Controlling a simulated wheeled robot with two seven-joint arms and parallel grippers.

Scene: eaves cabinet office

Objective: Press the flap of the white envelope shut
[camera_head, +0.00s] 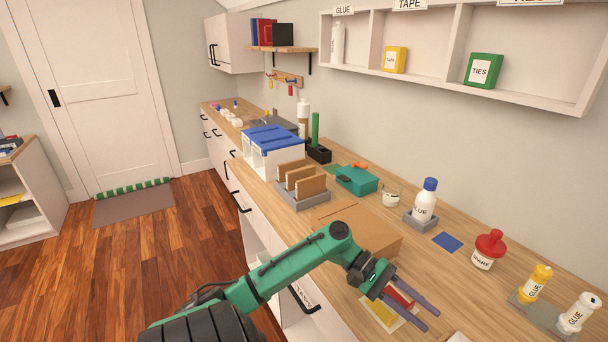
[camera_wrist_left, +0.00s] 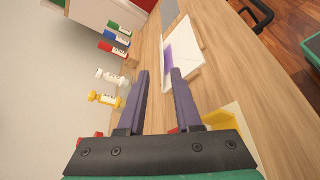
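A white envelope (camera_wrist_left: 190,62) with a purple strip along one side lies on the wooden desk in the left wrist view, just beyond the fingertips. Whether its flap stands up or lies flat is hard to tell. A small white edge (camera_head: 458,338) at the bottom of the head view may be part of it. My left gripper (camera_head: 431,320) is open and empty over the desk; its parted fingers also show in the left wrist view (camera_wrist_left: 160,72), pointing toward the envelope and apart from it. My right gripper is in neither view.
Red (camera_head: 400,296) and yellow (camera_head: 382,312) items lie beside my left gripper. A cardboard box (camera_head: 365,228) sits behind it. A red-capped bottle (camera_head: 488,250) and glue bottles (camera_head: 577,314) stand along the wall side. A blue square (camera_head: 447,242) lies flat on the desk.

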